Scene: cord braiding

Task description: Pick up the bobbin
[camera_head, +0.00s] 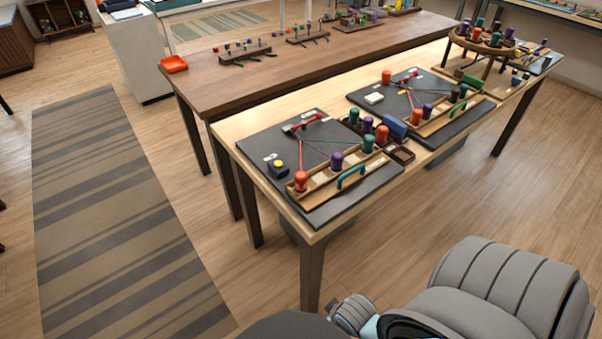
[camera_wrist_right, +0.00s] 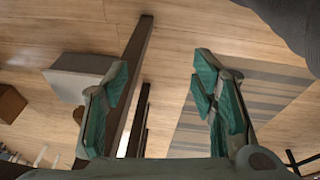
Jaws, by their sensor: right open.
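Several bobbins stand on the light wooden table. On the near dark mat (camera_head: 262,148), a red-orange bobbin (camera_head: 301,181), a purple bobbin (camera_head: 337,161) and a teal bobbin (camera_head: 368,144) stand along a wooden rack (camera_head: 322,182). The far mat holds more, including an orange bobbin (camera_head: 386,76) and a purple bobbin (camera_head: 427,110). Thin cords run from the near rack to a small red fixture (camera_head: 304,122). My right gripper (camera_wrist_right: 160,75) is open and empty in the right wrist view, with floor behind it. My left gripper is not in view.
A dark wooden table (camera_head: 300,75) with small racks stands behind. A round wooden stand (camera_head: 482,42) carries more bobbins at the far right. A striped rug (camera_head: 120,210) lies on the floor at left. A red tray (camera_head: 174,64) sits on the dark table's left corner.

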